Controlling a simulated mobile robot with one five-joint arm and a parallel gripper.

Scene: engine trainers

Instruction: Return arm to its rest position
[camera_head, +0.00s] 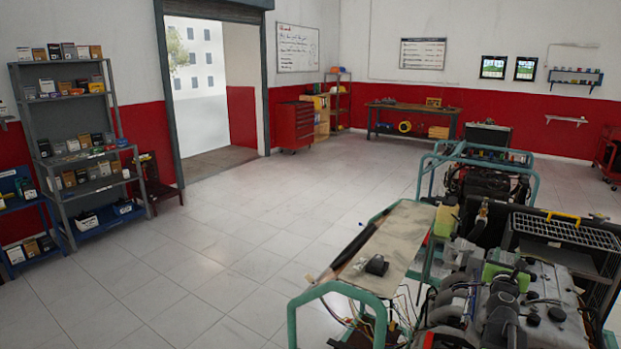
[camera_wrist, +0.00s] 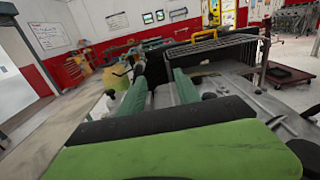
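My gripper (camera_wrist: 158,82) shows in the wrist view as two green fingers with a gap between them. It is open, and I see nothing held in the gap. It points out over the engine trainer, with a grey metal engine surface below and around it. In the head view my arm's lime-green and black parts (camera_head: 505,276) are over the engine trainer (camera_head: 540,300) at the lower right. The gripper's fingers are hard to pick out there among the engine parts.
A black grille-topped box (camera_head: 566,232) with a yellow handle stands close beyond the arm. A teal-framed stand with a flat panel (camera_head: 398,240) is to the left. Another engine trainer (camera_head: 485,180) is behind. The tiled floor (camera_head: 200,260) on the left is clear.

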